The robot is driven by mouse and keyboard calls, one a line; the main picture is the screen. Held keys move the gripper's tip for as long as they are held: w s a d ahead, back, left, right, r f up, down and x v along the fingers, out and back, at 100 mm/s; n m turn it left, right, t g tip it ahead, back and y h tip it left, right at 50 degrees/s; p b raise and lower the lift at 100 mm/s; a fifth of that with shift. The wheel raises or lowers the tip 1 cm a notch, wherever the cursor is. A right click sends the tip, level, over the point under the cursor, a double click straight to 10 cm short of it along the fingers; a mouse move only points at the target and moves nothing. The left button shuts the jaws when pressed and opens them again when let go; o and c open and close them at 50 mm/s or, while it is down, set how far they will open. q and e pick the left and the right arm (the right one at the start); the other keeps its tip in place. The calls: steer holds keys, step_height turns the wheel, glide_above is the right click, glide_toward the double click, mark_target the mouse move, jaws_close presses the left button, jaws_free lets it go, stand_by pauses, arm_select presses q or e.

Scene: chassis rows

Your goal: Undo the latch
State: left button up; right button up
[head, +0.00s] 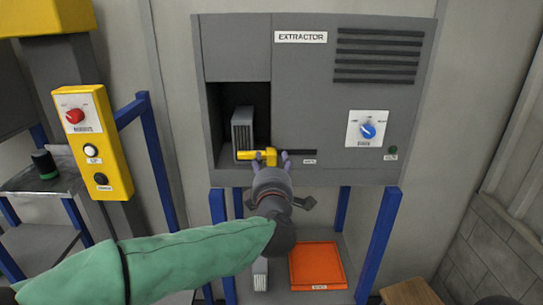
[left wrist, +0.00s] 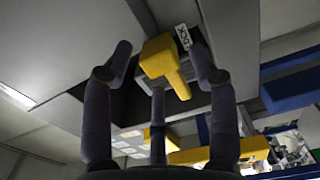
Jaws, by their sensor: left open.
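The yellow latch (head: 249,155) lies across the lower edge of the opening in the grey extractor cabinet (head: 300,90), with a dark slot to its right. In the left wrist view, the latch's yellow knob (left wrist: 163,60) shows between the fingers. My left gripper (head: 271,160) is open, its fingers spread around the knob; I cannot tell whether they touch it. It also shows in the left wrist view (left wrist: 162,65). The gripper hides part of the latch in the head view. My right gripper is not in view.
A grey ribbed block (head: 243,130) stands in the opening behind the latch. A blue knob (head: 367,130) is on the cabinet's right side. A yellow control box (head: 92,142) stands left. An orange tray (head: 318,266) lies below, between blue legs.

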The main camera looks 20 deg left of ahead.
mark_target(272, 161)
arm_select(q)
steer(key=shift+x, duration=1.65)
